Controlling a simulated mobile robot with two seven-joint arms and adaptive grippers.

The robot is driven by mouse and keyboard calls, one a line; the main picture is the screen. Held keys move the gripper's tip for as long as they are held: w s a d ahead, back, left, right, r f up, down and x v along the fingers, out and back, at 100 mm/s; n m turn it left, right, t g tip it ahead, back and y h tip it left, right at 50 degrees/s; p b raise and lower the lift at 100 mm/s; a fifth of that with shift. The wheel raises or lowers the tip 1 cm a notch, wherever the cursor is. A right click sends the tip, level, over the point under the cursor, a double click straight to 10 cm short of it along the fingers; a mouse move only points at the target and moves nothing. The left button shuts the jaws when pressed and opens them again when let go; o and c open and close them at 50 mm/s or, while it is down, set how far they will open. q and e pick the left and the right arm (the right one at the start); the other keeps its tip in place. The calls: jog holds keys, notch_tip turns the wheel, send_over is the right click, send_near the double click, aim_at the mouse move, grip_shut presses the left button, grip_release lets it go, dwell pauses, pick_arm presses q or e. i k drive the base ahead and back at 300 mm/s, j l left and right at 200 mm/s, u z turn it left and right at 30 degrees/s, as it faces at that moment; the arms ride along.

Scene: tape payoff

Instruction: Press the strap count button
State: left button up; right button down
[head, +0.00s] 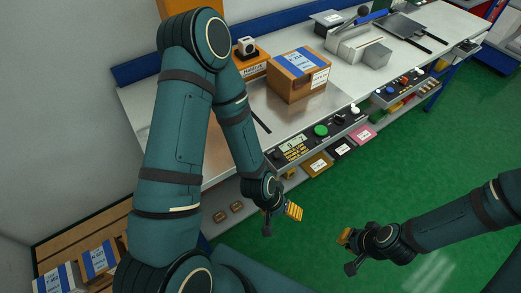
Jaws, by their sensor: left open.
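The control panel (298,148) runs along the front edge of the steel-topped bench. It carries a small lit display (293,146), a large green button (320,131) and several dark knobs or buttons. Its labels are too small to read, so I cannot tell which control is the strap count button. My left gripper (280,219) is open and empty, in front of and below the panel's left end, apart from it. My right gripper (347,252) looks open and empty, over the green floor, further from the panel.
A cardboard box (298,80) with blue and white labels sits on the bench behind the panel. A second panel (398,88) with coloured knobs lies further right. Small coloured bins hang under the bench edge. Labelled boxes (60,279) stand at lower left. The floor in front is clear.

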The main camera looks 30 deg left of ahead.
aim_at(277, 155)
jog(key=u, duration=0.65)
